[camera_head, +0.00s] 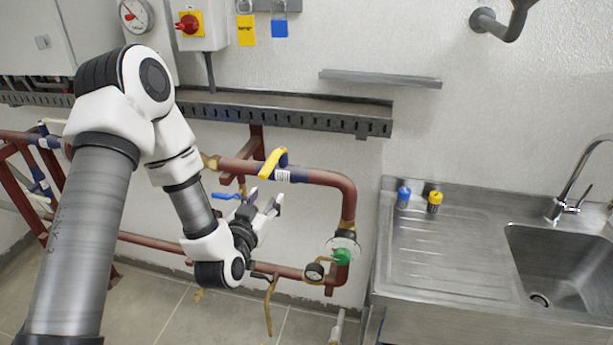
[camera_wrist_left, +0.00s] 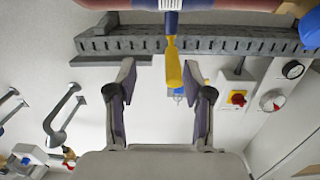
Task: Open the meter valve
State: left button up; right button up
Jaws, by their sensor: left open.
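A yellow valve lever (camera_head: 272,163) stands up at a slant from the upper red pipe (camera_head: 318,177). In the wrist view the yellow lever (camera_wrist_left: 173,66) shows between the two finger pads, with a gap on each side. My left gripper (camera_head: 265,199) is open and empty just below the upper pipe; its fingers show in the wrist view (camera_wrist_left: 167,82). I cannot tell which lever is the meter valve. My right gripper is not seen.
A blue lever (camera_head: 227,196) is just left of my gripper. A metal cable tray (camera_head: 290,112) runs along the wall above the pipes. A steel sink counter (camera_head: 440,262) stands to the right. A red switch (camera_head: 188,24) is on a box at upper left.

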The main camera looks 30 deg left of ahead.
aim_at(269, 162)
pick_arm(q)
jog(key=shift+n+t+y, duration=0.3)
jog(key=shift+n+y, duration=0.1)
jog(key=shift+n, duration=0.1)
jog(key=r, duration=0.1)
jog(key=w+a+r, duration=0.1)
jog(key=a+r, duration=0.1)
jog(key=shift+w+a+r, duration=0.2)
jog(key=shift+a+r, duration=0.05)
jog(key=shift+r, duration=0.15)
jog(key=p+x, duration=0.1)
jog(key=x, duration=0.1)
jog(key=p+x, duration=0.1)
jog(key=x, duration=0.1)
jog(key=p+x, duration=0.1)
jog(key=x, duration=0.2)
jog(key=shift+w+d+r, duration=0.15)
jog(key=shift+w+d, duration=0.05)
jog(key=shift+d, duration=0.05)
jog(key=shift+w+a+f, duration=0.2)
jog(key=shift+a+f, duration=0.05)
jog(key=shift+a, duration=0.1)
jog(key=shift+d, duration=0.1)
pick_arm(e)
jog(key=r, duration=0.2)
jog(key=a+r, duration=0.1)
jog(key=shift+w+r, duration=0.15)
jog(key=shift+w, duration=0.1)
